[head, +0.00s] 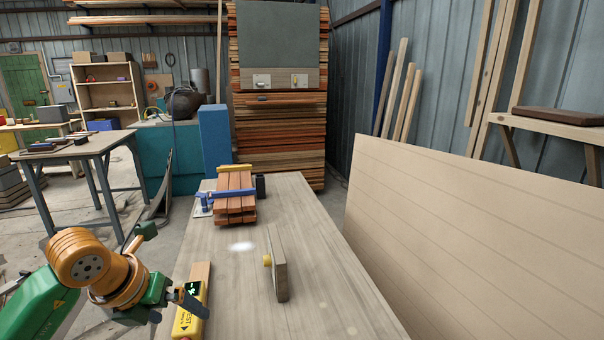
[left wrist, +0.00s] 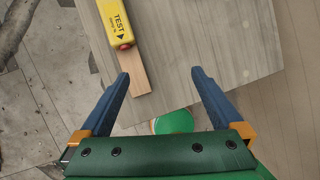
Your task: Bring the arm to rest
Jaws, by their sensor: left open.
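My left arm, green with orange joints, comes in at the lower left of the head view. Its gripper (head: 184,298) is by the near left edge of the workbench (head: 330,270), near a yellow tester (head: 187,322) lying by a pale wood strip (head: 201,270). In the left wrist view the two blue fingers (left wrist: 161,73) are spread wide with nothing between them. The tester (left wrist: 118,22) and the strip (left wrist: 136,82) show beyond and left of them. My right gripper is in neither view.
A stack of reddish wood strips (head: 235,180) with blue and yellow clamp parts sits at the bench's far end. A thin board (head: 279,262) with a yellow knob stands mid-bench. A large pale panel (head: 460,240) rises on the right. The bench's right front is clear.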

